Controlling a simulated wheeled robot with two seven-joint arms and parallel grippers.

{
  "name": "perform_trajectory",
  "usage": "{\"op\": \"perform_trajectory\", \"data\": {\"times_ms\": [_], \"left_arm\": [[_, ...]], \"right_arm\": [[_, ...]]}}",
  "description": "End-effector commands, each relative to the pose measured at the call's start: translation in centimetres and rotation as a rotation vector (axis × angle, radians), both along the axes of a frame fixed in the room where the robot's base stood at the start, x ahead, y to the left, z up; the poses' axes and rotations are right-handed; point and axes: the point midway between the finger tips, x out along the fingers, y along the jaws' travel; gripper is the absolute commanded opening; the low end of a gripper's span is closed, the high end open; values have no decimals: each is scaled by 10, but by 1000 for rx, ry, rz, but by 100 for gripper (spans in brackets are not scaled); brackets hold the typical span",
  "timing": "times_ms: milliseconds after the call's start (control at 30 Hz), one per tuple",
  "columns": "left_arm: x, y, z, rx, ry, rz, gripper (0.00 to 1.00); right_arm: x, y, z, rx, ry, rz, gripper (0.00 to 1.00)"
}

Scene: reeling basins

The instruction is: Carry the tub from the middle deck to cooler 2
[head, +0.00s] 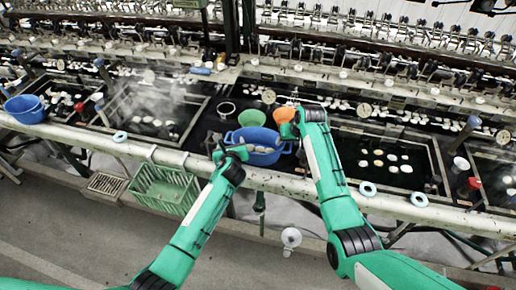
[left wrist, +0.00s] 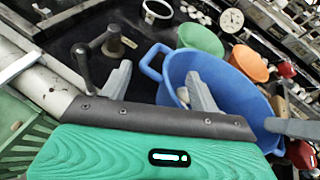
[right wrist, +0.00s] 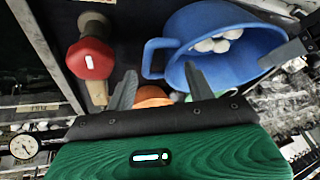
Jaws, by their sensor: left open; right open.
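The blue tub (head: 262,157) stands on the dark middle deck near its front edge, with pale rounded pieces inside. It also shows in the left wrist view (left wrist: 240,105) and the right wrist view (right wrist: 255,25). My left gripper (head: 236,151) is open at the tub's left side; in its wrist view (left wrist: 158,70) the left handle lies between the fingertips. My right gripper (head: 292,130) is open at the tub's right side; in its wrist view (right wrist: 160,73) a handle lies between the fingertips. I cannot tell whether the fingers touch the handles. I cannot make out which thing is cooler 2.
A green bowl (head: 252,117) and an orange bowl (head: 284,114) sit just behind the tub. Basins with pale cocoons (head: 385,160) lie to either side. A green crate (head: 165,188) hangs at the front rail. Another blue tub (head: 25,110) stands far left.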

Motion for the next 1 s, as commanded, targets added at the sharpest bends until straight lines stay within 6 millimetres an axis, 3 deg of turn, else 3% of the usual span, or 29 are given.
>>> {"op": "perform_trajectory", "data": {"times_ms": [200, 633, 833, 1000], "left_arm": [[18, 3, -7, 1, 0, 1, 62], [23, 4, -9, 0, 0, 0, 62], [23, 3, -9, 0, 0, 0, 23], [22, 2, -9, 0, 0, -2, 18]], "right_arm": [[7, 4, -18, 0, 1, -1, 54], [9, 5, -23, 0, 0, -1, 54], [8, 6, -23, 0, 0, 0, 15], [8, 7, -22, 1, 0, 2, 14]]}}
